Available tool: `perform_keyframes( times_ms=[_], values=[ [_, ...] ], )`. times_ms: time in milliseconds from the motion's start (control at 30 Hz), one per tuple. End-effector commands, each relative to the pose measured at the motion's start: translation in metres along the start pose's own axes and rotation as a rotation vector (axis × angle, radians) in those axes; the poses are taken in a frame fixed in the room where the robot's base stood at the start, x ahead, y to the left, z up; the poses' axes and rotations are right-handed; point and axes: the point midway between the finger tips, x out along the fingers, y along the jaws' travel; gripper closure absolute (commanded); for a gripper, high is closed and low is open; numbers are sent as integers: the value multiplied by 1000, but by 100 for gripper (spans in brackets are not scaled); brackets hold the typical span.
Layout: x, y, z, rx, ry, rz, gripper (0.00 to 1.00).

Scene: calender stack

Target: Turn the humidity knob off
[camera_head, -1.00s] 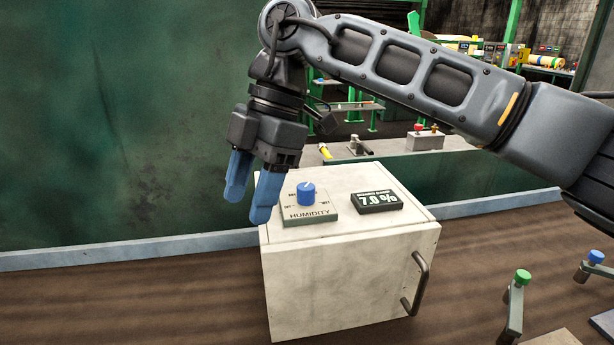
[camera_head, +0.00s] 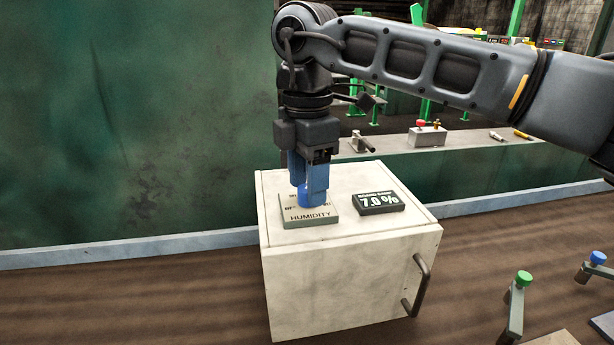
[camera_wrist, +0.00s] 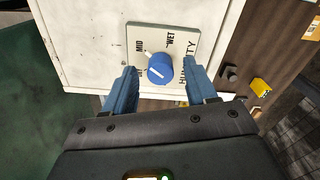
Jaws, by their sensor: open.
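The humidity knob is a round blue dial with a white pointer line, and it shows clearly in the wrist view (camera_wrist: 160,69). It sits on a pale plate (camera_head: 312,218) marked HUMIDITY on top of a white cabinet. In the wrist view the plate shows MID and WET labels; the label near the left finger is partly hidden. My gripper (camera_head: 308,192) points down over the plate, its blue fingers hiding most of the knob in the head view. In the wrist view the open fingers (camera_wrist: 158,88) stand on either side of the knob, with gaps visible.
A dark display (camera_head: 378,202) reading 7.0 % lies right of the plate on the white cabinet (camera_head: 350,275), which has a handle on its front. Green-topped (camera_head: 523,278) and blue-topped (camera_head: 597,257) levers stand at right. A green wall is behind.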

Motion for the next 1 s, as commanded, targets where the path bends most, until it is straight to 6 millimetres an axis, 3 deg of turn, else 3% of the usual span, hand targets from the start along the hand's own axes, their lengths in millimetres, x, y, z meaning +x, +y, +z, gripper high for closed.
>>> perform_keyframes(
  times_ms=[300, 900, 1000],
  values=[
    [4, 0, 0, -1, 1, 0, 43],
    [4, 0, 0, -1, 1, 0, 99],
    [4, 0, 0, -3, 1, 0, 99]
  ],
)
